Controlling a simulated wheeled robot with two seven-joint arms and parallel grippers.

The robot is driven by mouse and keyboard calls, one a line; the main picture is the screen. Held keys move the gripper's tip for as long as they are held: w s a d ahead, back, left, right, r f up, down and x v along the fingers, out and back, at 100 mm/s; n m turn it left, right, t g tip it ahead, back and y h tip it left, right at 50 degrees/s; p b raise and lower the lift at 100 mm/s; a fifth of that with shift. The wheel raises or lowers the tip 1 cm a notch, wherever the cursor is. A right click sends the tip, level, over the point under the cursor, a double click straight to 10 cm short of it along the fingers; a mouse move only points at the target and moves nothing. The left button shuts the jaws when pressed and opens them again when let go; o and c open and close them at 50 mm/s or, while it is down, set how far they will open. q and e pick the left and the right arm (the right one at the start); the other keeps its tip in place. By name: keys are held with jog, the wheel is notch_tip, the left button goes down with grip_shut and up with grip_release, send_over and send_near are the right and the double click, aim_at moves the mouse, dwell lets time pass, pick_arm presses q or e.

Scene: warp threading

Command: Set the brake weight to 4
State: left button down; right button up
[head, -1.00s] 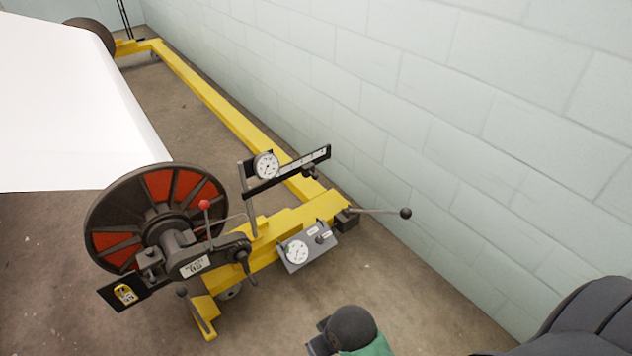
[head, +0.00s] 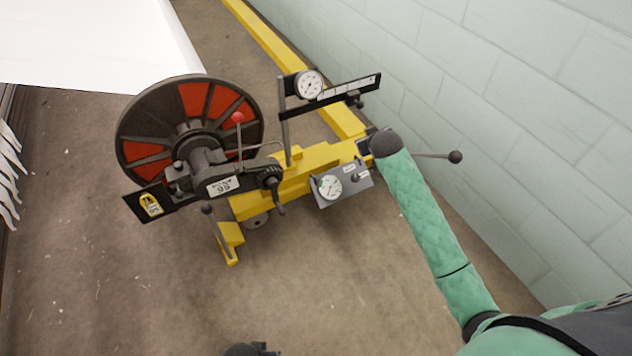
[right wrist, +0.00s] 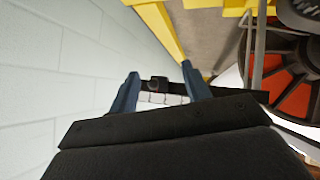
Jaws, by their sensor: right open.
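The brake weight is a small dark block (head: 357,100) at the right end of a black scale bar (head: 340,90) with a pale marked strip. Its figures are too small to read. My right arm reaches up beside the bar, and its dark wrist end is just below and right of the weight in the head view. In the right wrist view my right gripper (right wrist: 160,84) is open, its blue fingers on either side of the block (right wrist: 157,83) and the bar. I cannot tell if they touch. A dark part at the bottom edge may be my left gripper (head: 250,349).
A round gauge (head: 309,84) stands at the bar's left end. A large reel (head: 140,125) is at left, the block wall (head: 560,110) at right. Floor in front is clear.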

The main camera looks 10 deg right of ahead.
jog(key=w+d+f+t, duration=0.4)
jog(key=w+d+f, duration=0.1)
jog(key=w, duration=0.1)
jog(key=t+y, duration=0.3)
send_near(362, 107)
jog(key=w, duration=0.1)
pick_arm(q)
jog(key=w+d+f+t+h, duration=0.1)
jog(key=w+d+f+t, duration=0.1)
jog(key=w+f+t, duration=0.2)
jog(key=shift+d+f+n+t, duration=0.3)
jog(key=shift+d+f+t, duration=0.1)
jog(key=shift+f+t, duration=0.35)
pick_arm(e)
jog(key=w+a, duration=0.1)
jog(key=w, duration=0.7)
jog(key=shift+f+n, duration=0.25)
jog(key=shift+n, duration=0.05)
pick_arm(q)
jog(key=shift+w, duration=0.1)
pick_arm(e)
grip_shut()
